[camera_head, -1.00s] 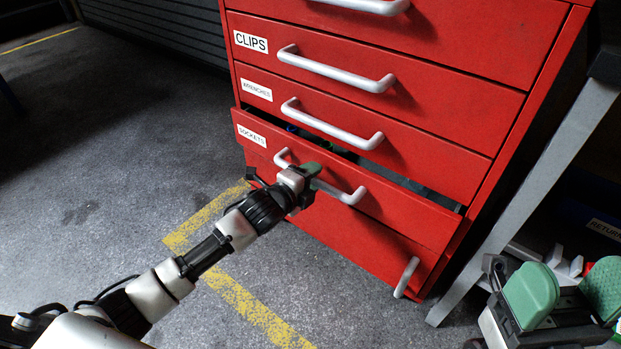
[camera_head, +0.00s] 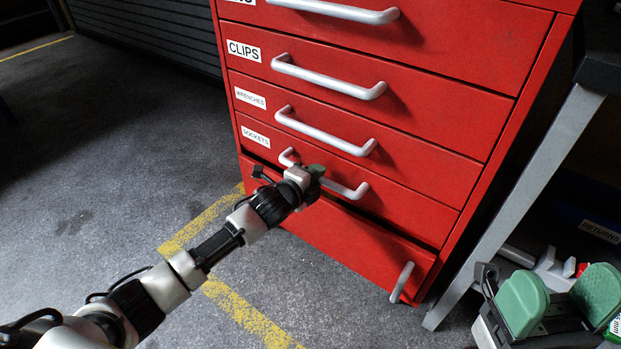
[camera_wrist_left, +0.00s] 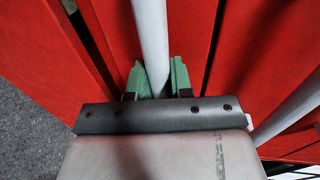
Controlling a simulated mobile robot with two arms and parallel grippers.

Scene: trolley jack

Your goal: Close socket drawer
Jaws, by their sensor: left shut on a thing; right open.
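The red sockets drawer (camera_head: 410,207), with its white SOCKETS label, sits in the red cabinet below the wrenches drawer. Its front looks about level with the drawer above, and no interior shows. My left gripper (camera_head: 309,180) is shut on the drawer's pale bar handle (camera_head: 350,189), hiding its middle part. In the left wrist view the handle (camera_wrist_left: 150,40) runs between the green fingertips of the left gripper (camera_wrist_left: 157,80). My right gripper (camera_head: 562,300) is open at the lower right, with green pads apart and away from the drawer.
The wrenches drawer (camera_head: 420,150) and clips drawer (camera_head: 440,95) above look shut. A bottom drawer (camera_head: 340,235) lies below a dark gap, with a steeply slanted handle (camera_head: 402,281). A grey table leg (camera_head: 520,205) stands right of the cabinet. Floor at left is clear.

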